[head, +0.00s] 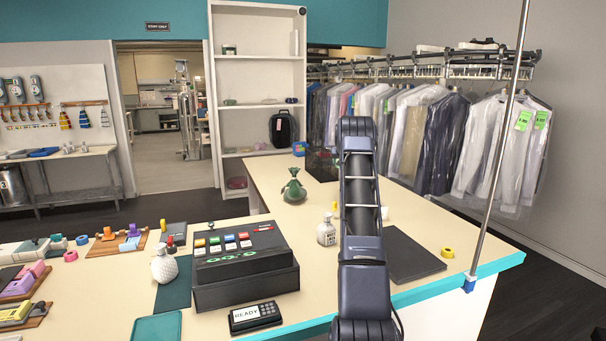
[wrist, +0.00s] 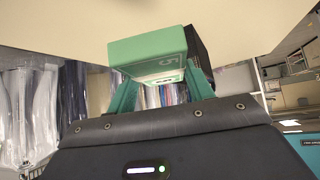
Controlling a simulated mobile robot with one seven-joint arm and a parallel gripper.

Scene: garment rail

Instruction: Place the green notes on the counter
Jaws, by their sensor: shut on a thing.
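The green notes (wrist: 148,48) show in the wrist view as a green block marked with a 5. My gripper (wrist: 160,84) is shut on them, with one green finger on each side. In the head view the gripper and the notes are hidden behind my raised arm. The cream counter (head: 262,182) with a teal edge runs along the front and back through the middle. I cannot tell how far the notes are from its top.
A black cash register (head: 243,275), a card reader (head: 254,317), a dark flat pad (head: 408,257), a white bottle (head: 326,232) and a green vase (head: 293,187) stand on the counter. A steel pole (head: 502,140) rises at its right edge. Bagged garments (head: 440,140) hang behind.

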